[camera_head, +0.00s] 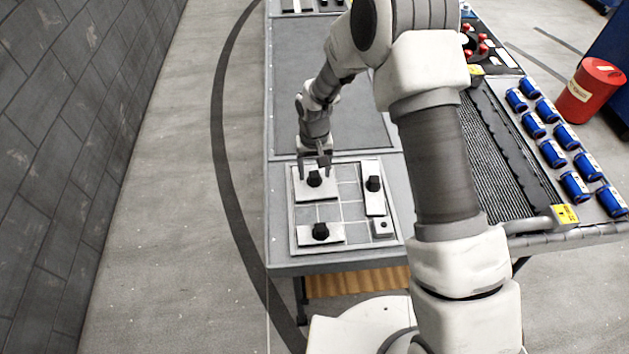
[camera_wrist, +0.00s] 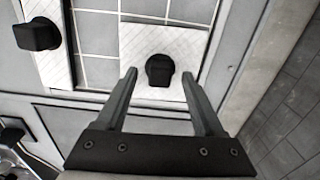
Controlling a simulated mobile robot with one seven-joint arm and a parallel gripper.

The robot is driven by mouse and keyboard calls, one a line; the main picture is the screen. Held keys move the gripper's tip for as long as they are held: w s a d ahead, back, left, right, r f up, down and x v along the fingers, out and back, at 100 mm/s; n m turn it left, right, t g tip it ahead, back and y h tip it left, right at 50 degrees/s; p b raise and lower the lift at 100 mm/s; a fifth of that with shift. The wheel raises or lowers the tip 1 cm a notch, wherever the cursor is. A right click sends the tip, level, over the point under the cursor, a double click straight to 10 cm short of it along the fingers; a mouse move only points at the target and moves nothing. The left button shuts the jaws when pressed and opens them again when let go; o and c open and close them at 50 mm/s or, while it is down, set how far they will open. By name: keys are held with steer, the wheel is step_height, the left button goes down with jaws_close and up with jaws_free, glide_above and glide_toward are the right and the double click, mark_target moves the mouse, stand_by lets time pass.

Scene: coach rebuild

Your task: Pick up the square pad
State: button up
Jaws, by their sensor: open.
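The square pad (camera_head: 303,192) is a pale plate with a black knob (camera_head: 315,178). It lies in the far left part of a shallow tray (camera_head: 293,225) with a grid of cells. My gripper (camera_head: 315,168) is open and points down just above this pad. In the wrist view, the pad (camera_wrist: 135,45) shows beyond my open gripper (camera_wrist: 159,74). The pad's knob (camera_wrist: 160,68) appears between the two fingertips, with a gap on each side. I cannot tell how far the fingertips are above the pad.
A narrow upright pad (camera_head: 374,205) with a black knob lies to the right in the tray. A wide pad (camera_head: 307,238) with a knob lies at the near left, and a small square block (camera_head: 383,228) at the near right.

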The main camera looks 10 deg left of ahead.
jaws_close()
stand_by(1.3)
